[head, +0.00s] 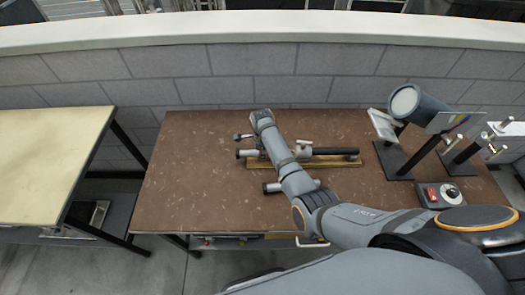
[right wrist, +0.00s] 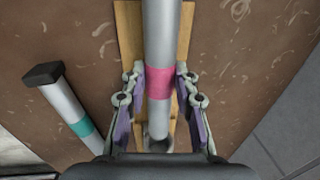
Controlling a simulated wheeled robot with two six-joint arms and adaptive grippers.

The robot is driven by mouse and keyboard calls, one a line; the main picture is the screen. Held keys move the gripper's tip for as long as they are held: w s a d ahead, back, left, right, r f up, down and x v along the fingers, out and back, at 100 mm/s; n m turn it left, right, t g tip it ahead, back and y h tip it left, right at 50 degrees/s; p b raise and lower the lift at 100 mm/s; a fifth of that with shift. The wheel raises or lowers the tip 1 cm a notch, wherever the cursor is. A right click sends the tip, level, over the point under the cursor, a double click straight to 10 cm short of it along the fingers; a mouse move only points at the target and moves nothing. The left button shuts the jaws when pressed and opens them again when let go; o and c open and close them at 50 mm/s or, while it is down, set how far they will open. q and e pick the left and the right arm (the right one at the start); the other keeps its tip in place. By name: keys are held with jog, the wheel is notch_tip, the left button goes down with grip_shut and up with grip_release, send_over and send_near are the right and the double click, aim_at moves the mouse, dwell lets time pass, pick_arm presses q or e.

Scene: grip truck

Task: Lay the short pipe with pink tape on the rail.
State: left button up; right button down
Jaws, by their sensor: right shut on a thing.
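The short grey pipe with pink tape (right wrist: 160,82) shows in the right wrist view, lined up with the rail (right wrist: 128,40) beneath it. My right gripper (right wrist: 158,90) is shut on it around the pink tape, one finger on each side. I cannot tell whether the pipe touches the rail. In the head view the brass-coloured rail (head: 327,163) lies lengthwise on the brown table, and my right arm hides part of it and the gripped tape. My left gripper is not in view.
A grey pipe with teal tape (right wrist: 80,125) and a black end lies left of the rail in the wrist view. Black stands (head: 397,160), a large cylinder (head: 425,105) and a control box (head: 440,195) occupy the table's right. The table's left part is clear.

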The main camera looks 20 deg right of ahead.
dwell(0.3)
jog(key=c, duration=1)
grip_release()
jog(key=shift+o, duration=0.2)
jog(key=shift+f, duration=0.1)
notch_tip(320, 180, up, 12)
jog(key=s, duration=0.1)
jog(key=shift+s+a, duration=0.3)
jog(key=shift+s, duration=0.1)
jog(key=shift+s+f, duration=0.1)
